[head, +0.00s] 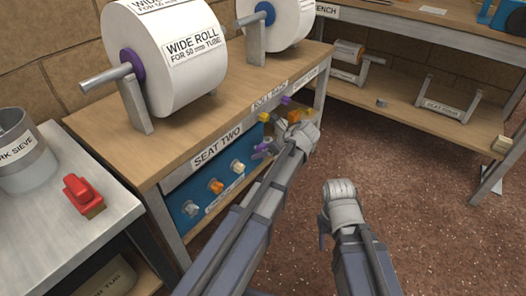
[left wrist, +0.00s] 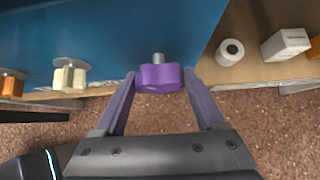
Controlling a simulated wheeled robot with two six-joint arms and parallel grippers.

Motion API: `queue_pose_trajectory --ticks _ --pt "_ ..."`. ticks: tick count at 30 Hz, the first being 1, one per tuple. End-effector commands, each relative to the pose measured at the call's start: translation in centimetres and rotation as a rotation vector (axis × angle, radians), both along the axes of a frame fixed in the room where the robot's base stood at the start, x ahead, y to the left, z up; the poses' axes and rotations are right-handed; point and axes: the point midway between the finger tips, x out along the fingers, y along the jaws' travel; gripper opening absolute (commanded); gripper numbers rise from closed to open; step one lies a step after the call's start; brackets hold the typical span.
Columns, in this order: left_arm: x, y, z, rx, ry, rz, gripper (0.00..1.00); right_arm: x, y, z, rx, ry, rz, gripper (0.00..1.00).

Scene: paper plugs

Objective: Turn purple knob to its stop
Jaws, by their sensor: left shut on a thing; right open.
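The purple knob (left wrist: 160,78) sits on a short metal shaft on the blue panel (left wrist: 110,30), with its lobed grip between the two fingers of my left gripper (left wrist: 160,86). The fingers bear on its left and right sides. In the head view the purple knob (head: 262,150) is small and partly covered by my left gripper (head: 272,148) at the right end of the panel row. My right gripper (head: 338,188) is empty and hangs over the floor to the right; its fingers are hard to make out.
A cream knob (left wrist: 70,76) and an orange knob (left wrist: 11,85) are left of the purple one. A white roll (left wrist: 230,52) and white box (left wrist: 286,43) lie on wood to its right. The wooden bench top (head: 235,110) overhangs the panel. The floor right of my arms is clear.

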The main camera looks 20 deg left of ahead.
Motion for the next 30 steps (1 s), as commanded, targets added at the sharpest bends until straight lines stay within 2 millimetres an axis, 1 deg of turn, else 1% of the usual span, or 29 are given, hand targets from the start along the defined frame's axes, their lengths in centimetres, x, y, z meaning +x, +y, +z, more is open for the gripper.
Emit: queue_pose_trajectory --ticks 1,9,12,20,30 --pt "0.0 -0.01 0.0 0.0 0.0 0.0 0.57 0.0 0.0 0.0 0.0 0.0 0.0 0.5" --pt "-0.02 -0.02 -0.01 0.0 0.0 0.0 0.27 0.0 0.0 0.0 0.0 0.0 0.0 0.5" --pt "-0.02 -0.02 -0.01 0.0 0.0 0.0 0.17 0.0 0.0 -0.01 0.0 0.0 0.0 0.5" --pt "-0.2 0.02 -0.08 -0.015 -0.041 0.0 0.17 0.0 0.0 -0.1 0.0 0.0 0.0 0.5" --pt "-0.46 0.06 -0.3 -0.095 -0.258 0.0 0.17 0.01 0.01 -0.87 0.0 0.0 0.0 0.5"
